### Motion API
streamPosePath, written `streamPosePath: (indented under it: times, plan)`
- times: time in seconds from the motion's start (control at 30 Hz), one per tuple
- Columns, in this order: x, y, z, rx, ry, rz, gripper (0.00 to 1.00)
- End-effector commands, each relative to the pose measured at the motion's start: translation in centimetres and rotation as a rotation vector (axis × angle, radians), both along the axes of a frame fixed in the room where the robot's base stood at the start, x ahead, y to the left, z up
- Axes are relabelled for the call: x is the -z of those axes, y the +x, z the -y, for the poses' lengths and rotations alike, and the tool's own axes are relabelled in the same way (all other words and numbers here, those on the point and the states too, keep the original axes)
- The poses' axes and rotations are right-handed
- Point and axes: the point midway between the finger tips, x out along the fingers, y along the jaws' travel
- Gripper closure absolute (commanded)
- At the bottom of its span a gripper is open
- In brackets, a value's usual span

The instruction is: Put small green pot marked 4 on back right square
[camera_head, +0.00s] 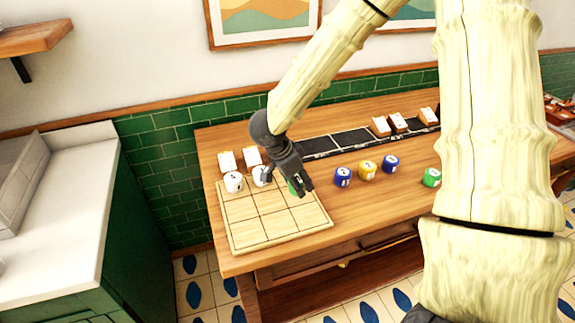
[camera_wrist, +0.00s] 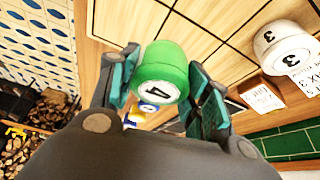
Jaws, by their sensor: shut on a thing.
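The small green pot marked 4 (camera_wrist: 163,72) is between the fingers of my gripper (camera_wrist: 162,88) in the wrist view. My gripper is shut on it. In the head view the gripper (camera_head: 293,184) is over the back right part of the square wooden board (camera_head: 262,232), and the green pot (camera_head: 292,189) is partly hidden by the fingers. I cannot tell whether the pot touches the board. The board is marked in a three-by-three grid of squares. Its back left and back middle squares hold white pots.
The white pots (camera_head: 233,182) (camera_head: 261,176) stand close left of my gripper. Two blue pots (camera_head: 343,176) (camera_head: 391,163), a yellow pot (camera_head: 367,169) and another green pot (camera_head: 432,177) stand right of the board. Cards (camera_head: 227,161) stand behind it. The board's front squares are empty.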

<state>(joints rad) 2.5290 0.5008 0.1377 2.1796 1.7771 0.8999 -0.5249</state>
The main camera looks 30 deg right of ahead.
Motion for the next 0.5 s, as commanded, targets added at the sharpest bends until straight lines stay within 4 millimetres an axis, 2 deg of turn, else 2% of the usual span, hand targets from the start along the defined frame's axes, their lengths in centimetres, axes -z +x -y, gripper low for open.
streamPosePath:
  times: [0.03, 0.2, 0.5]
  plan:
    - [-0.1, 1.1, 0.4, 0.001, -0.001, -0.001, 0.8]
    - [0.3, 4.4, 1.8, 0.003, -0.002, -0.001, 0.8]
    - [0.8, 9.3, 3.9, 0.003, -0.001, -0.001, 0.8]
